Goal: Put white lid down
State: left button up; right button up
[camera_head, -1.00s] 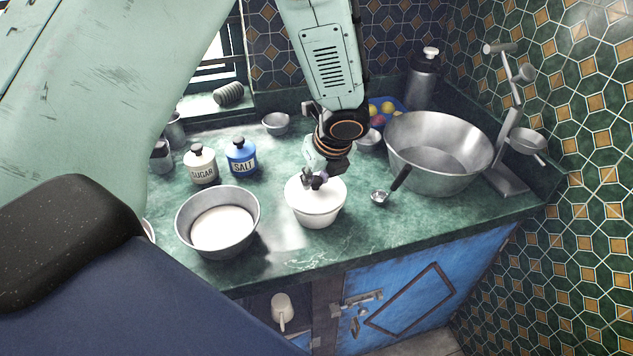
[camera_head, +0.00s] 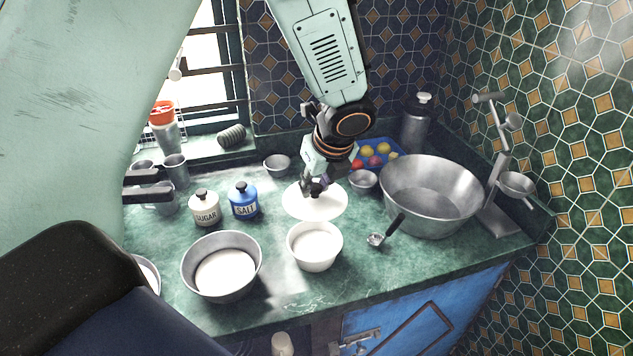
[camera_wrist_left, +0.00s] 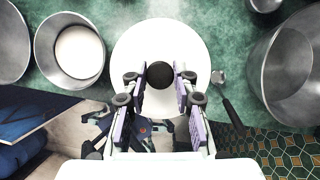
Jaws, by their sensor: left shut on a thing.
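The round white lid (camera_head: 314,205) is held by its dark knob in my left gripper (camera_head: 316,186). In the head view it hangs above the counter, just behind the rim of the white bowl (camera_head: 313,248), and looks apart from it. The bowl stands open with white contents. The bowl does not show there. My right gripper is not in view.
A metal bowl of white powder (camera_head: 223,270) stands left of the white bowl. Sugar (camera_head: 205,209) and salt (camera_head: 243,201) jars are behind it. A measuring spoon (camera_head: 377,239) and a large metal bowl (camera_head: 430,198) are to the right. Some bare counter (camera_head: 340,290) lies in front.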

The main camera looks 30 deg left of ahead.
pick_arm(q)
jog(key=shift+r+p, duration=0.3)
jog(key=shift+r, duration=0.2)
jog(key=shift+f, duration=0.15)
